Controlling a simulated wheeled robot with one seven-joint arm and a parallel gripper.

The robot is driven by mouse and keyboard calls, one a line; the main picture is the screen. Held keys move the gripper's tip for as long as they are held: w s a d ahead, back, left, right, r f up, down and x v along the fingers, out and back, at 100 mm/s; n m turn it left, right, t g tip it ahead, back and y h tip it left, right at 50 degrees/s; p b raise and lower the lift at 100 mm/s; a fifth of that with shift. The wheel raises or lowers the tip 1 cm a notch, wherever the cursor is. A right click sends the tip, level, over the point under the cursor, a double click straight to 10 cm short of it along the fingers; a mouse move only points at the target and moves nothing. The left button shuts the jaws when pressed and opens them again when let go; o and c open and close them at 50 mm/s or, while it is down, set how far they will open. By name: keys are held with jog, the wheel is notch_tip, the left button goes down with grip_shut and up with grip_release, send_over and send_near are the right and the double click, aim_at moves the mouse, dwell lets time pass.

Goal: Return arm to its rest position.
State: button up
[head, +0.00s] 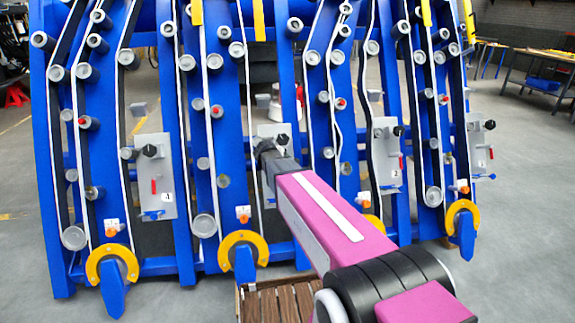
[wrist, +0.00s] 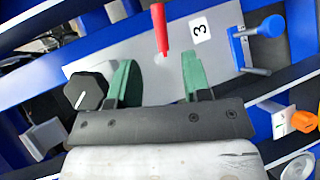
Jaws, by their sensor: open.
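My gripper (wrist: 158,78) shows in the wrist view with two green fingers apart and nothing between them. Beyond it is a grey panel (wrist: 225,72) marked 3. A red lever (wrist: 161,30) stands beyond the gap between the fingers, and a black knob (wrist: 86,91) is just left of the left finger. A blue handle (wrist: 271,26) is at the panel's upper right. In the head view my pink arm (head: 335,215) reaches forward to the middle panel (head: 270,131). My wrist hides much of that panel, and the fingertips cannot be made out there.
The blue chassis frame (head: 215,150) with rollers and belts stands close across the front. Similar panels are at left (head: 157,175) and right (head: 387,150). Yellow hooks (head: 243,247) jut out low. A wooden pallet (head: 275,303) lies below my arm.

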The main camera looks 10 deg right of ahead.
jog(key=s+f+m+g+y, duration=0.3)
jog(key=s+f+m, duration=0.2)
jog(key=s, duration=0.8)
jog(key=s+d+f+m+g+y, duration=0.1)
jog(key=s+f+m+g+y, duration=0.3)
jog(key=s, duration=1)
jog(key=f+m, duration=0.1)
jog(key=m, duration=0.2)
jog(key=shift+s, duration=0.2)
